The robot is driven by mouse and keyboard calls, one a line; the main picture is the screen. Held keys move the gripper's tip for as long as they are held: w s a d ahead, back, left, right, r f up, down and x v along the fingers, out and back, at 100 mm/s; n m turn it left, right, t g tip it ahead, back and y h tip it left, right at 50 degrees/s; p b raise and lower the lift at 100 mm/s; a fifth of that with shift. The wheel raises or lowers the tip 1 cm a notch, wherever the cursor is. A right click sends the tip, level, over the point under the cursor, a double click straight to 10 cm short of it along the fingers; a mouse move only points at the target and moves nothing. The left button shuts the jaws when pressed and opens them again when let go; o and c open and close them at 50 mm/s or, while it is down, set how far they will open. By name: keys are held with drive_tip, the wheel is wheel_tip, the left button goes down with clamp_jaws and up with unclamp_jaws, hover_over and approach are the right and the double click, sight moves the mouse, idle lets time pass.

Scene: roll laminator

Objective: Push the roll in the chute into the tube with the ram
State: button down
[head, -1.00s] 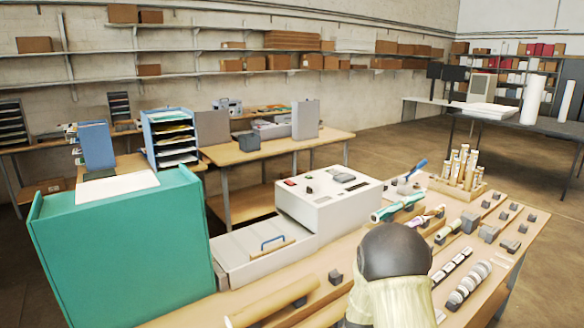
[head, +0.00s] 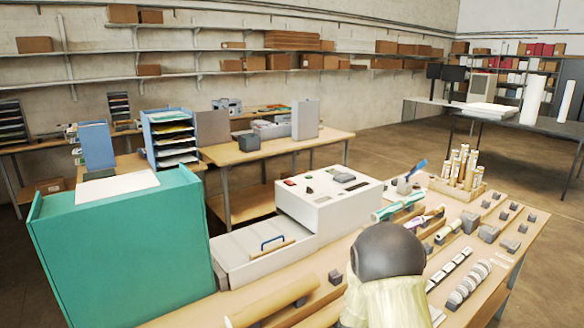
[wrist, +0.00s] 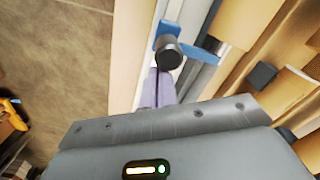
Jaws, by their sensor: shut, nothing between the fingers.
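My gripper (wrist: 157,88) shows in the wrist view with its two pale fingers pressed together and nothing between them. Just beyond the fingertips is a dark round knob (wrist: 168,52) on a blue bracket (wrist: 198,48), which looks like the ram; I cannot tell whether the fingers touch it. A grey channel (wrist: 187,75), likely the chute, runs past the bracket. I cannot make out the roll in it. In the head view a tan tube (head: 273,302) lies at the front of the bench. My arm hides the gripper and ram there.
A white laminator (head: 328,205) stands mid-bench, with a teal cabinet (head: 125,250) on its left. Colored rolls, grey blocks (head: 488,233) and a wooden rack of upright tubes (head: 450,188) fill the right side.

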idle(0.4)
drive_tip(key=shift+w+d, duration=0.55)
drive_tip(key=shift+d, duration=0.2)
wheel_tip(320, 180, up, 8)
drive_tip(key=p, duration=0.6)
idle(0.5)
drive_tip(key=s+r+n+t+b, duration=0.2)
drive_tip(key=s+r+n+b, duration=0.2)
drive_tip(key=s, duration=1)
wheel_tip(320, 180, up, 4)
drive_tip(key=b, duration=0.3)
drive_tip(key=shift+s+r+n+t+b, duration=0.2)
drive_tip(key=shift+s+n+t+b, duration=0.1)
drive_tip(key=shift+n+b, duration=0.1)
